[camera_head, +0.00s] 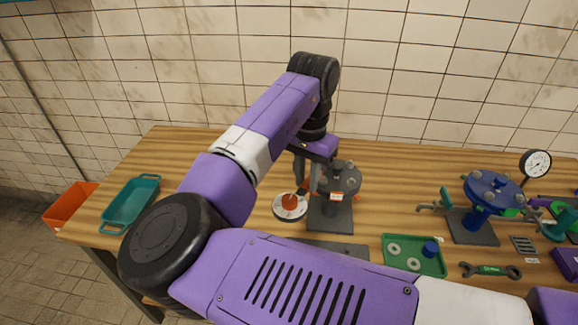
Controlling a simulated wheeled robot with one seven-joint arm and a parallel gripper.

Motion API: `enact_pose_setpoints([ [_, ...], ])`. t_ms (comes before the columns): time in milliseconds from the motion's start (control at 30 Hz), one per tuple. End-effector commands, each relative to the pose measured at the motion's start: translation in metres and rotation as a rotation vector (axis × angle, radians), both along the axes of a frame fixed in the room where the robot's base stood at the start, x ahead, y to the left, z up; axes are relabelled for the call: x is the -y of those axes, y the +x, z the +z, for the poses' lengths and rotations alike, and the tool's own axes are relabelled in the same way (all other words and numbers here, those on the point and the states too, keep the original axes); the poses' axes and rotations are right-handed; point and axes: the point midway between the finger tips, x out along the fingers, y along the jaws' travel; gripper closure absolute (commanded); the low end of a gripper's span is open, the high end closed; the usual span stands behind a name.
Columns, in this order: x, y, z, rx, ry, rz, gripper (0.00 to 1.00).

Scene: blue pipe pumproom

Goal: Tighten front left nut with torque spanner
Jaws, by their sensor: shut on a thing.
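The dark grey flange (345,176) stands on a post with a square base plate (330,217), behind and right of my gripper. Light grey nuts or bolt heads show on its top, and a small orange and white label is on its front. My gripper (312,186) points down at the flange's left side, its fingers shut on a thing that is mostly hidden. I take it for the torque spanner, but its shape and any contact with the front left nut cannot be made out. Small orange parts show near the fingertips.
A round dish (290,207) with orange content sits left of the base plate. A green tray (414,256) holds rings and a blue cup. A blue flange (493,192), a dark spanner (491,270) and a gauge (536,163) are right. A teal tray (130,203) is left.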

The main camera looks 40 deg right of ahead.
Motion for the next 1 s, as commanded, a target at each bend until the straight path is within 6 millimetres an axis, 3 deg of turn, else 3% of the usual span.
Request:
enact_pose_setpoints([
  [267, 0.000, 0.000, -0.005, 0.000, 0.000, 0.000, 1.00],
  [1000, 0.000, 0.000, -0.048, 0.001, -0.001, 0.000, 1.00],
])
